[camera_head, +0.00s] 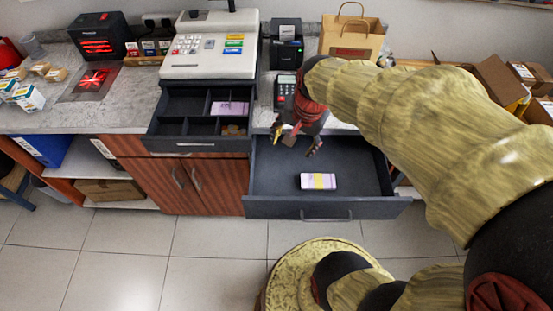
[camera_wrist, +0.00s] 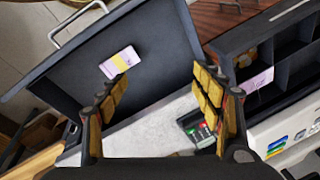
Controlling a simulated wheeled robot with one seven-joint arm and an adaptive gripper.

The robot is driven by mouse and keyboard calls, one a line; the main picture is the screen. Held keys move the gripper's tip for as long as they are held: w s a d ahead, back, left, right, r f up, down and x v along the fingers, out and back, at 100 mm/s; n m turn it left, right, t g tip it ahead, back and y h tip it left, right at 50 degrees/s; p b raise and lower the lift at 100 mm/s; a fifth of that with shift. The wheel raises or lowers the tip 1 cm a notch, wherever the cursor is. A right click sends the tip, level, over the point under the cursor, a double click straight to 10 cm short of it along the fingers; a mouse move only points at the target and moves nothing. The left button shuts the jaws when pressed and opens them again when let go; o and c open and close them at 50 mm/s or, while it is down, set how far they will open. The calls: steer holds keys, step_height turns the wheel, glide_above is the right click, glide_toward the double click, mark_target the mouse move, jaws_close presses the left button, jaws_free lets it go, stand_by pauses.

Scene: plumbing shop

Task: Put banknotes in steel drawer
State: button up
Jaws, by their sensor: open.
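A banknote bundle (camera_head: 318,181), pale purple with a yellow band, lies flat on the floor of the wide dark steel drawer (camera_head: 270,190), which is pulled open under the counter. The bundle also shows in the wrist view (camera_wrist: 121,62), inside the drawer (camera_wrist: 60,78). My gripper (camera_head: 296,142) is open and empty, above the back part of the drawer and apart from the bundle. In the wrist view its two fingers (camera_wrist: 160,85) are spread wide. More purple notes (camera_head: 230,108) lie in a compartment of the open cash drawer (camera_head: 165,130) to the left.
A cash register (camera_head: 210,45) stands above the cash drawer. A calculator (camera_head: 285,90), a card printer (camera_head: 287,55) and a paper bag (camera_head: 350,38) stand on the counter near my arm. Cardboard boxes (camera_head: 490,80) are at right. The drawer floor around the bundle is clear.

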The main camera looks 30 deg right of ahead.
steer(key=s+a+r+n+t, duration=0.2)
steer(key=s+a+r+n, duration=0.6)
steer(key=a+r+n, duration=0.1)
steer(key=a+n, duration=0.1)
steer(key=n, duration=0.1)
steer(key=shift+a+r+n+t, duration=0.15)
steer(key=shift+a+n+t, duration=0.15)
steer(key=shift+t, duration=0.1)
steer(key=shift+s+d, duration=0.1)
steer(key=shift+d, duration=0.05)
